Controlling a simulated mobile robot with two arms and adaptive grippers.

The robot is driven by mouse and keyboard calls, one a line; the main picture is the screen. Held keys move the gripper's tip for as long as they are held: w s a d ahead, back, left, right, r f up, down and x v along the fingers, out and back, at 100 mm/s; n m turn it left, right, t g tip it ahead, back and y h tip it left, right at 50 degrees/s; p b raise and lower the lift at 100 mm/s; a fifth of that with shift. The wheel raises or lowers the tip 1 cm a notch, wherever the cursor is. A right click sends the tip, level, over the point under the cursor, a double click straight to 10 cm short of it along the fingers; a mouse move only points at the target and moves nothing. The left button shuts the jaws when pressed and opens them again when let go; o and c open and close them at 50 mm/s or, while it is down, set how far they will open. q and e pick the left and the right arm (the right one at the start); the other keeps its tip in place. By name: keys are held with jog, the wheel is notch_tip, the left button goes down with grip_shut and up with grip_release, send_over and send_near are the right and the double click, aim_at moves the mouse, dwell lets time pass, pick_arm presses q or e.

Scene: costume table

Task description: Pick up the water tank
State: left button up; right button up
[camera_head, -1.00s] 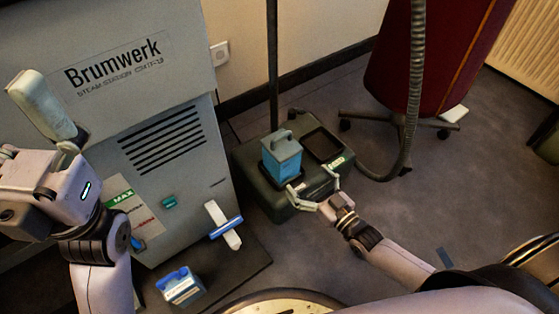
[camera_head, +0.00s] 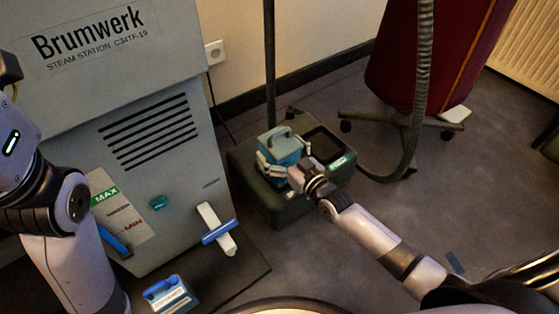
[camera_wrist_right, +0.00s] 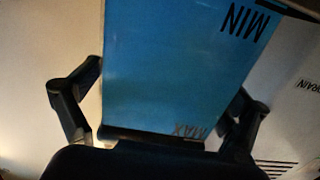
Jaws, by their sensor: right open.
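The water tank (camera_head: 281,147) is a blue box with a grey lid and a top handle. It stands upright on the dark green base unit (camera_head: 268,205). My right gripper (camera_head: 286,167) is open at the tank's near side, with a finger on either side of it. In the right wrist view the tank's blue face (camera_wrist_right: 170,65), with MIN and MAX marks upside down, fills the space between my open fingers (camera_wrist_right: 158,112). Whether the fingers touch it I cannot tell. My left arm is at the left edge, with its gripper out of the picture.
The grey Brumwerk steam station (camera_head: 150,120) stands left of the base unit. A ribbed hose (camera_head: 418,90) and a red chair (camera_head: 425,60) are to the right. A small blue-and-white box (camera_head: 170,294) lies low in front.

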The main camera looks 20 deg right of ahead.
jog(key=shift+c, duration=0.5)
jog(key=c, duration=1.7)
jog(key=shift+r, duration=0.25)
jog(key=shift+c, duration=0.6)
